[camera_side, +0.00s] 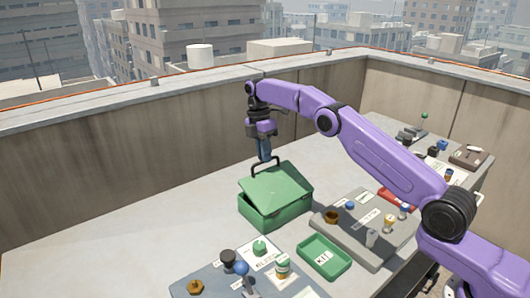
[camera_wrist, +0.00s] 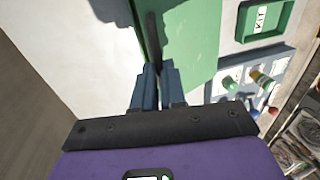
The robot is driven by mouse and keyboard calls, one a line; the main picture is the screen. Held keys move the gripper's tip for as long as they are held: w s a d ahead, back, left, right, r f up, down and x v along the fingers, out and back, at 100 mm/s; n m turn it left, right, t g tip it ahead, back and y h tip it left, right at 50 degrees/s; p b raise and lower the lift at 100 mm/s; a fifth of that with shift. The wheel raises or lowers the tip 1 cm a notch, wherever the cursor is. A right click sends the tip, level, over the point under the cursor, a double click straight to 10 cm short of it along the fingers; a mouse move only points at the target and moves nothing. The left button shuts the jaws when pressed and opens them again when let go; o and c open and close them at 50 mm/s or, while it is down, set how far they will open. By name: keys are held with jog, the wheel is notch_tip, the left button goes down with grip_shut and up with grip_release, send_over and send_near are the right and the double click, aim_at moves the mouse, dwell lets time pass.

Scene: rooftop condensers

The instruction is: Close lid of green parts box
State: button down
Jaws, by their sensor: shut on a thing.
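The green parts box (camera_side: 272,213) stands on the pale work surface, and its green lid (camera_side: 277,185) is partly open, tilted up from the box. A dark handle (camera_side: 265,161) rises from the lid's raised edge. My gripper (camera_side: 265,157) is above the box, shut on the handle. In the wrist view my gripper's fingers (camera_wrist: 159,72) close around the dark handle (camera_wrist: 152,40), with the green lid (camera_wrist: 190,40) beyond it. The box's inside is hidden by the lid.
A green KIT tray (camera_side: 325,257) lies to the right of the box. A grey board (camera_side: 365,225) with small fittings is further right, and a blue-grey mat (camera_side: 215,283) with parts is in front. The surface left of the box is clear. A parapet wall (camera_side: 130,160) runs behind.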

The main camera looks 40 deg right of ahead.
dwell(0.3)
jog(key=c, duration=1.2)
grip_release()
jog(key=shift+r, duration=1.15)
jog(key=shift+s+r, duration=0.15)
jog(key=shift+r, duration=0.45)
jog(key=shift+r, duration=0.1)
